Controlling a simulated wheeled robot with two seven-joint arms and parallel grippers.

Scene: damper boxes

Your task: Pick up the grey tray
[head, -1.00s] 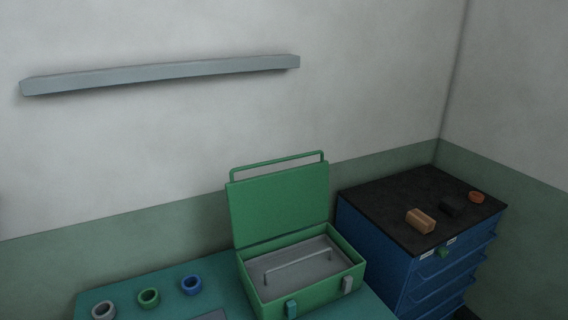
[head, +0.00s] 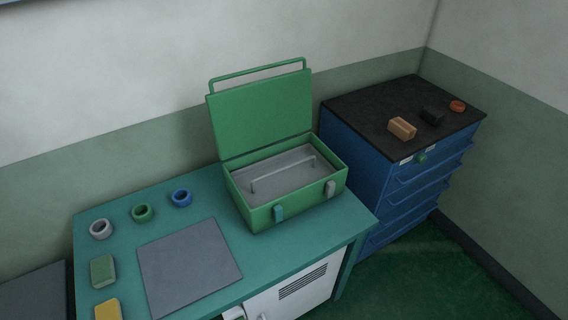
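The grey tray (head: 272,174) sits inside the open green toolbox (head: 290,204), below its rim. A thin grey handle bar (head: 283,172) stands up along the tray's middle. The toolbox is on the right part of the teal table, with its lid (head: 262,117) raised at the back. One latch on its front is teal (head: 278,213) and the other is grey (head: 330,189). Neither of my grippers shows in the head view.
A flat grey mat (head: 188,266) lies left of the toolbox on the teal table (head: 262,260). Grey (head: 101,229), green (head: 142,213) and blue (head: 181,198) rings stand behind it. A blue drawer cabinet (head: 352,178) with a black top holds small items at right.

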